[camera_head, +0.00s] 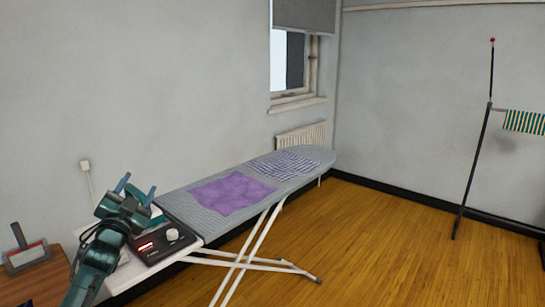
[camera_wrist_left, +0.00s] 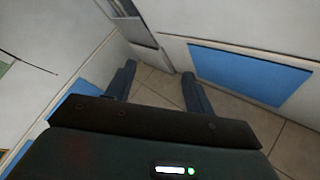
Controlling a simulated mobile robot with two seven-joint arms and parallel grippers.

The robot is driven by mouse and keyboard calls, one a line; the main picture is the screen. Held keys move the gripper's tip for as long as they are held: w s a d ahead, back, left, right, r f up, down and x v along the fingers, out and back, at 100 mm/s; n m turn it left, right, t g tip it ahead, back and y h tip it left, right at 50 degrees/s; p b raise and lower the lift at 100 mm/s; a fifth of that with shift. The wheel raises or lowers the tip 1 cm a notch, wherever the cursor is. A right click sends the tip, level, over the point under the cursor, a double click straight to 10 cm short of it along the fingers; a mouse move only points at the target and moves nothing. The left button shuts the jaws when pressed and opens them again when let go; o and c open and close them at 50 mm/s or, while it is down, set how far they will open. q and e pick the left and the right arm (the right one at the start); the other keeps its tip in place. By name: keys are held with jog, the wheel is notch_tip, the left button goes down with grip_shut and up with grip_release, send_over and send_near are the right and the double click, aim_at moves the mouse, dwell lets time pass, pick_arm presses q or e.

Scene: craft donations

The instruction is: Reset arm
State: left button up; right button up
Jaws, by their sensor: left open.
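My left gripper (camera_head: 137,188) is at the lower left of the head view, its two blue fingers apart and pointing up. It is in front of the near end of the ironing board (camera_head: 282,191) and appears to hold nothing. In the left wrist view the fingers of my left gripper (camera_wrist_left: 158,85) are spread with bare tiled floor showing between them. My right gripper is in neither view.
A purple cloth (camera_head: 231,192) and a checked cloth (camera_head: 284,164) lie on the board. A dark box with a knob (camera_head: 160,243) sits at its near end. A wooden surface (camera_head: 40,284) is lower left. A stand (camera_head: 473,165) is right; wooden floor (camera_head: 390,240) between is clear.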

pick_arm(q)
notch_tip(320, 180, down, 7)
jog(key=a+n+g+y, duration=0.2)
jog(key=a+n+g, duration=0.1)
jog(key=n+g, duration=0.25)
jog(key=s+d+f+m+g+h, duration=0.1)
jog(key=s+d+f, duration=0.4)
jog(key=f, duration=0.3)
jog(key=s+d+f+h, duration=0.1)
jog(key=s+d+f, duration=0.45)
jog(key=f, duration=0.25)
jog(key=s+d+f+g+h, duration=0.1)
jog(key=s+d+f, duration=0.2)
jog(key=s, duration=0.6)
jog(key=s+d+f+g+h, duration=0.1)
jog(key=s+d+f, duration=0.3)
jog(key=s, duration=0.6)
jog(key=s+d+f+g+h, duration=0.1)
jog(key=s+d+f+g, duration=0.1)
jog(key=s, duration=0.7)
jog(key=shift+s+d+f+n, duration=0.2)
jog(key=shift+d+f+n, duration=0.15)
jog(key=shift+d+f, duration=0.65)
